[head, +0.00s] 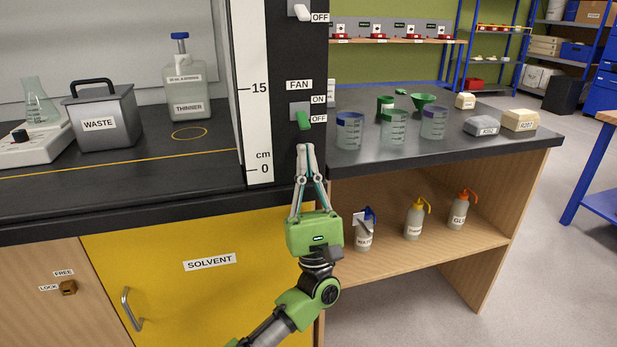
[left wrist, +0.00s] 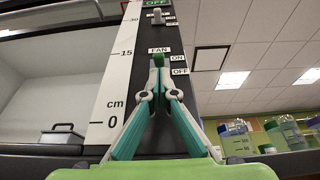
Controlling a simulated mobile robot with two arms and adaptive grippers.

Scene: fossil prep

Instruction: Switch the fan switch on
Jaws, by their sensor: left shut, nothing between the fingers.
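The fan switch (head: 304,121) is a green lever on a grey plate on the dark upright panel, under the FAN label. In the head view the lever points down, level with the OFF label (head: 318,119) and below the ON label (head: 318,100). My left gripper (head: 304,148) points up just below the lever, its fingertips together and empty. In the left wrist view, the lever (left wrist: 158,60) shows right above the closed fingertips (left wrist: 157,70); I cannot tell whether they touch it. My right gripper is not in view.
Another switch (head: 300,12) sits higher on the panel, beside an OFF label. A white centimetre scale (head: 255,90) runs along its left. A WASTE bin (head: 100,117) and THINNER bottle (head: 186,90) stand left; several jars, including one blue-rimmed (head: 349,132), stand on the right bench.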

